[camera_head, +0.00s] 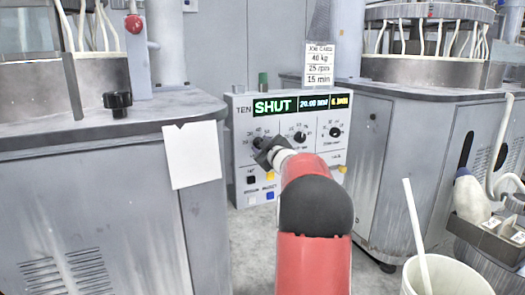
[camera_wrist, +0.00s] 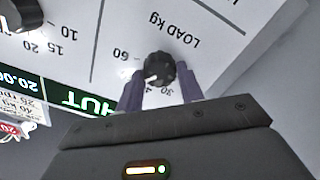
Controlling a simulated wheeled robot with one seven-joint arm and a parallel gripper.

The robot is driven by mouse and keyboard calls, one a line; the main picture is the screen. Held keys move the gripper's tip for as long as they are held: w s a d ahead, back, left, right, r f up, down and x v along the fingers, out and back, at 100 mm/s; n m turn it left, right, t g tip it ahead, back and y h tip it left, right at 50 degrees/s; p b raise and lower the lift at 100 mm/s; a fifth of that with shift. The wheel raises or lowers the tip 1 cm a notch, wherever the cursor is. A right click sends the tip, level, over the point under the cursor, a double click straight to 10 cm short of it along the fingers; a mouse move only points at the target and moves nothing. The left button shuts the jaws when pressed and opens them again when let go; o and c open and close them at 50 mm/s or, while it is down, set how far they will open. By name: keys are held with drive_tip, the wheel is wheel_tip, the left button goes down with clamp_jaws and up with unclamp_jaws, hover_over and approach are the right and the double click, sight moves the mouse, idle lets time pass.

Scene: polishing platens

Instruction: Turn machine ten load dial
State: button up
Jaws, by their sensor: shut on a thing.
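The control panel (camera_head: 245,175) marked TEN stands in the middle of the head view, its green display (camera_head: 274,106) reading SHUT. The load dial (camera_wrist: 158,70) is a round black knob under the inverted words LOAD kg in the wrist view. Its white pointer faces the lower left there; the exact setting is hard to read. In the head view the dial (camera_head: 258,143) is partly covered by my gripper (camera_head: 268,152). In the wrist view my gripper (camera_wrist: 161,88) has its two fingers on either side of the knob, shut on it.
Two more black dials (camera_head: 300,138) (camera_head: 335,132) sit right of the load dial. A job card (camera_head: 319,64) above reads 40 kg, 25 rpm, 15 min. Grey machine cabinets (camera_head: 90,190) flank the panel. A white bucket (camera_head: 450,277) with a stick stands at lower right.

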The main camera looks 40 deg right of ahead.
drive_tip(key=shift+a+f+n+b, duration=0.1)
drive_tip(key=shift+n+b, duration=0.8)
drive_tip(key=shift+n, duration=1.05)
drive_tip(key=shift+f+n+b, duration=0.1)
drive_tip(key=shift+n+b, duration=0.8)
drive_tip(key=shift+n, duration=1.05)
drive_tip(key=shift+r, duration=0.1)
drive_tip(key=o, duration=1)
drive_tip(key=v, duration=0.7)
drive_tip(key=shift+s+b, duration=0.4)
